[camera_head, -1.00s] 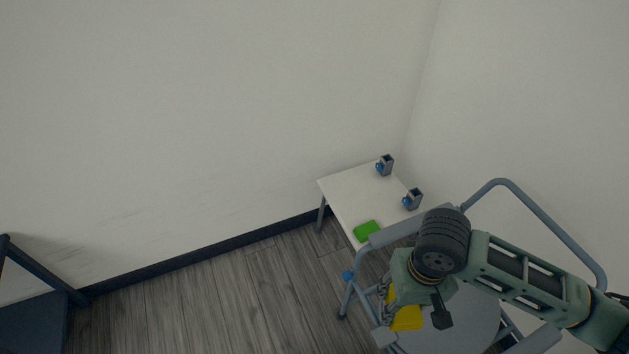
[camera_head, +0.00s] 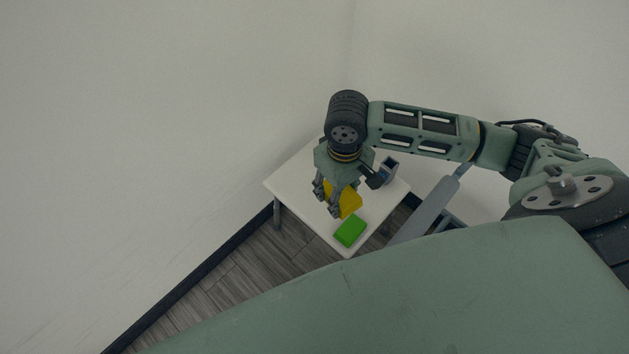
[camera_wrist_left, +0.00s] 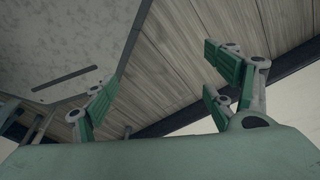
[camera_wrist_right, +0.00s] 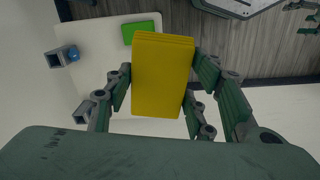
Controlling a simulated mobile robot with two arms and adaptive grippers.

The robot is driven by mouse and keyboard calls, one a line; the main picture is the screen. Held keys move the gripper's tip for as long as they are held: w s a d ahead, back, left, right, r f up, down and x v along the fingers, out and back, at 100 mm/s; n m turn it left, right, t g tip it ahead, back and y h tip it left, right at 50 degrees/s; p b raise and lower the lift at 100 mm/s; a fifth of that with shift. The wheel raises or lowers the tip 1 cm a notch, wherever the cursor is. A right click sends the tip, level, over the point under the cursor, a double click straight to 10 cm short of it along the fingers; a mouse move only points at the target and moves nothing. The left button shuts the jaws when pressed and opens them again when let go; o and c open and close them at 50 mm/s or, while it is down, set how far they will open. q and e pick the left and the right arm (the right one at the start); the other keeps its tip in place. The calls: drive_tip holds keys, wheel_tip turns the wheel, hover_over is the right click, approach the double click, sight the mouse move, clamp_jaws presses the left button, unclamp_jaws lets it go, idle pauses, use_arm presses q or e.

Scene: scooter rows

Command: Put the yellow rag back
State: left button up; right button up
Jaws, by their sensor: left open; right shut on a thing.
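The yellow rag (camera_head: 346,198) is a folded block held in my right gripper (camera_head: 335,198), above the white table (camera_head: 290,180). In the right wrist view the rag (camera_wrist_right: 163,75) sits between the fingers of my right gripper (camera_wrist_right: 160,85), which are shut on its sides.
A grey mug-like holder (camera_head: 389,169) with blue on it stands on the table, partly behind my right arm. A grey cart (camera_head: 430,208) stands right of the table. Walls close in behind.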

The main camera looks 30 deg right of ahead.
drive_tip(key=w+d+f+n+b, duration=0.1)
drive_tip(key=w+d+f+b, duration=0.15)
drive_tip(key=f+b, duration=0.3)
drive_tip(key=w+d+f+b, duration=0.1)
drive_tip(key=d+f+b, duration=0.25)
drive_tip(key=f, duration=0.35)
use_arm(q)
drive_tip(key=w+d+f+t+b, duration=0.1)
drive_tip(key=w+d+f+b, duration=0.15)
drive_tip(key=w+b, duration=0.6)
use_arm(e)
drive_tip(key=n+b, duration=0.1)
drive_tip(key=b, duration=0.1)
hover_over(317, 205)
wheel_tip(317, 205, down, 13)
drive_tip(key=shift+d+f, duration=0.1)
drive_tip(key=shift+d, duration=0.05)
drive_tip(key=shift+f, duration=0.35)
use_arm(q)
wheel_tip(317, 205, up, 17)
drive_tip(key=w+a+t+b, duration=0.1)
drive_tip(key=shift+a, duration=0.15)
use_arm(e)
drive_tip(key=shift+f, duration=1.7)
drive_tip(key=shift+f, duration=0.1)
drive_tip(key=o, duration=1.1)
use_arm(q)
drive_tip(key=shift+f, duration=0.1)
